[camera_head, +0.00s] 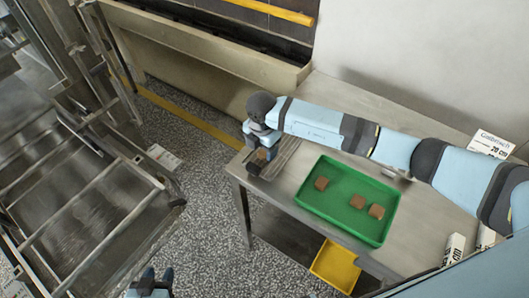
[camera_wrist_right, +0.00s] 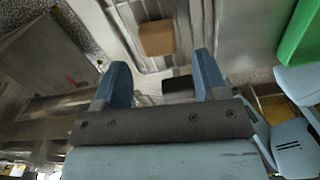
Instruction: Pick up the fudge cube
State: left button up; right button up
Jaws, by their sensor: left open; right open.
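A brown fudge cube (camera_wrist_right: 157,37) sits on a metal surface in the right wrist view. It lies beyond the gap between the fingertips of my right gripper (camera_wrist_right: 162,68), which is open and empty. In the head view this cube (camera_head: 262,155) is partly hidden under my right gripper (camera_head: 260,162), at the left end of the metal table. Three more brown cubes lie apart in the green tray (camera_head: 335,225): one at the left (camera_head: 321,183), one in the middle (camera_head: 357,201) and one at the right (camera_head: 376,211). My left gripper (camera_head: 152,284) is open at the bottom edge, away from the cubes.
The metal table (camera_head: 285,172) has a white wall behind it. A yellow bin (camera_head: 335,268) stands below its front edge. White labelled blocks (camera_head: 491,144) are at the right. A metal frame machine (camera_head: 85,195) fills the left, with speckled floor between.

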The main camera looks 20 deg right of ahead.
aim_at(265, 155)
jog(key=shift+f, duration=1.5)
jog(key=c, duration=0.8)
jog(key=shift+r, duration=0.1)
